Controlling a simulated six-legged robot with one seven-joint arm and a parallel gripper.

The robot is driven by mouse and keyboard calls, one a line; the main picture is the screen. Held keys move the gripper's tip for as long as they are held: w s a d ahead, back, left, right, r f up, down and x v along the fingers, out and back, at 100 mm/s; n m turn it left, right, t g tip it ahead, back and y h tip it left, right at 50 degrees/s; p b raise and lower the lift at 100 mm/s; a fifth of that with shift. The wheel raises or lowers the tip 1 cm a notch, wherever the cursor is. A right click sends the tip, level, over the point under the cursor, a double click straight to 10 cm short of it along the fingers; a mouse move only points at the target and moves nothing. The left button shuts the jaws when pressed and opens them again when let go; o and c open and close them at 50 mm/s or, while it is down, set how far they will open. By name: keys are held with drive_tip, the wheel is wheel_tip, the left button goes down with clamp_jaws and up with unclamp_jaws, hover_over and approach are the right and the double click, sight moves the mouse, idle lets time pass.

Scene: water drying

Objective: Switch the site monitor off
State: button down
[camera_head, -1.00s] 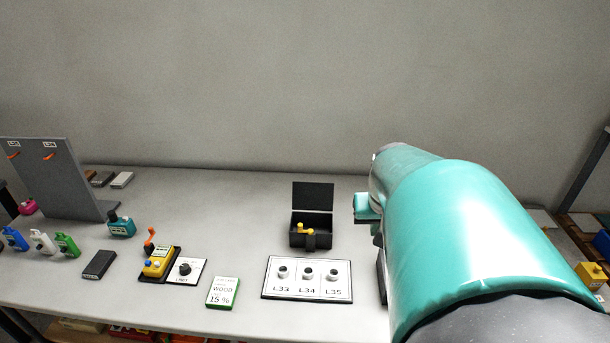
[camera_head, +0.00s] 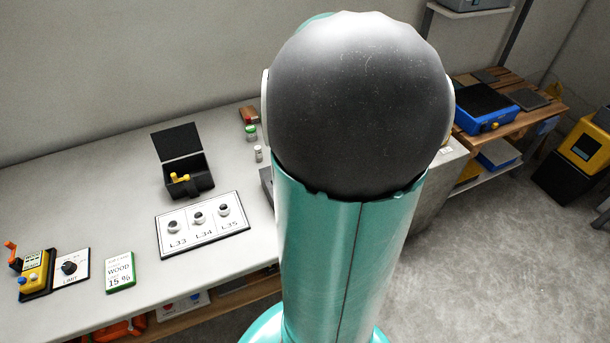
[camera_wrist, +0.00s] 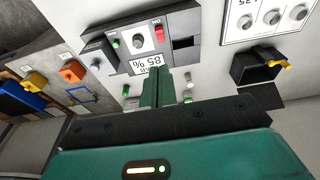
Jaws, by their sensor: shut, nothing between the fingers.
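In the wrist view a grey control box (camera_wrist: 185,48) with a green button (camera_wrist: 114,43), a round knob (camera_wrist: 139,42) and a red button (camera_wrist: 160,33) lies ahead of my gripper. It carries an upside-down display plate (camera_wrist: 146,64) with a percent reading. No label names it as the site monitor, so I cannot tell if it is that. My gripper (camera_wrist: 158,72) is shut and empty, its tips overlapping the near side of the box in the picture; I cannot tell if they touch. In the head view my arm hides my gripper and most of this box.
A panel with L33, L34 and L35 knobs (camera_head: 202,227), an open black box (camera_head: 186,181) with a yellow handle, a wood 15 % card (camera_head: 120,272) and a yellow device (camera_head: 35,270) stand on the bench. Shelves (camera_head: 535,103) are at right.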

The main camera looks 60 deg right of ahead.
drive_tip(key=f, duration=0.3)
drive_tip(key=w+f, duration=0.1)
drive_tip(key=f, duration=0.2)
drive_tip(key=d+f, duration=0.1)
drive_tip(key=f, duration=0.3)
drive_tip(key=shift+w+f, duration=0.1)
drive_tip(key=shift+w, duration=0.3)
drive_tip(key=f, duration=0.3)
drive_tip(key=shift+s+a, duration=0.2)
drive_tip(key=shift+s, duration=0.15)
drive_tip(key=shift+f, duration=0.35)
drive_tip(key=shift+s+a+f, duration=0.2)
drive_tip(key=shift+s+f, duration=0.15)
drive_tip(key=shift+f, duration=0.15)
